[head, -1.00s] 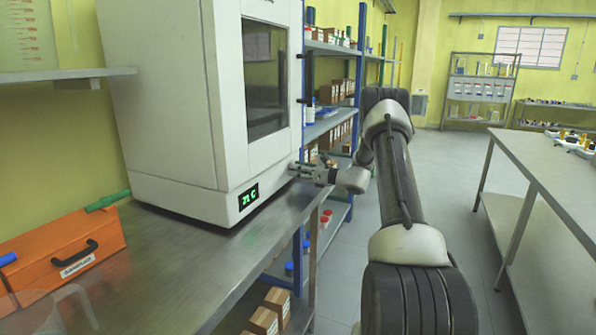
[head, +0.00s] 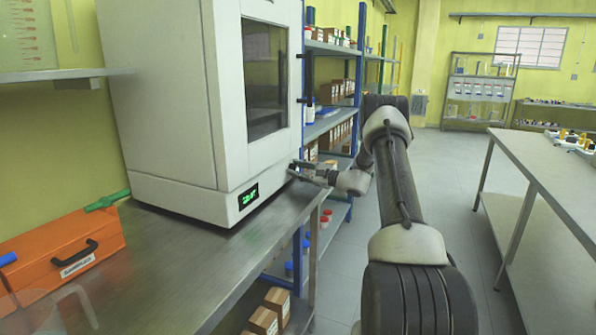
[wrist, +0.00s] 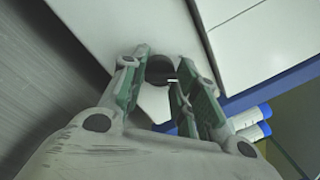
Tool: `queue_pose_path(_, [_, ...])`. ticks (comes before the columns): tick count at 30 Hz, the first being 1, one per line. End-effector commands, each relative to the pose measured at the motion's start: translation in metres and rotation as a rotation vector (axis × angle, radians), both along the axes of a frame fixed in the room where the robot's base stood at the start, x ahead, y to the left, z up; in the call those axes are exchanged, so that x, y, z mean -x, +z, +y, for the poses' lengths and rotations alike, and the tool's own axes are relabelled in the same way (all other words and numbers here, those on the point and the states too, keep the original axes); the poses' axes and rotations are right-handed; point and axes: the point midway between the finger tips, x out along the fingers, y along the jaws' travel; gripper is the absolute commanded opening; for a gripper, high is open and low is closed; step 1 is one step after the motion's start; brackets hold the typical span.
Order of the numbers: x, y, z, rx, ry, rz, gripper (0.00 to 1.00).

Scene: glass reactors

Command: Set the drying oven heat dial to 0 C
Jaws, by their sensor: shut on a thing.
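The drying oven (head: 180,110) is a tall white cabinet with a dark window, standing on the metal bench. Its small display (head: 249,196) shows green characters too blurred to read now. My gripper (head: 293,171) is at the lower right of the oven's front. In the wrist view my gripper (wrist: 160,88) has its green-padded fingers on either side of the dark round heat dial (wrist: 160,68), shut on it. The dial is hidden behind my gripper in the head view.
An orange case (head: 62,255) lies on the bench (head: 190,270) at left. Blue-posted shelves (head: 335,90) with boxes stand behind my arm. Another table (head: 560,185) is at right, with clear floor between. Blue-capped containers (wrist: 250,125) show in the wrist view.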

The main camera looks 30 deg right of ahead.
Motion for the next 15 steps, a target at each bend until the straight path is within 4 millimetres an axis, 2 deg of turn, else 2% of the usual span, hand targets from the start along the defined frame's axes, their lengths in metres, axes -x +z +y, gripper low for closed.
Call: queue_pose_path(15, [0.0002, -0.0034, -0.0002, 0.351, 0.002, -0.269, 0.06])
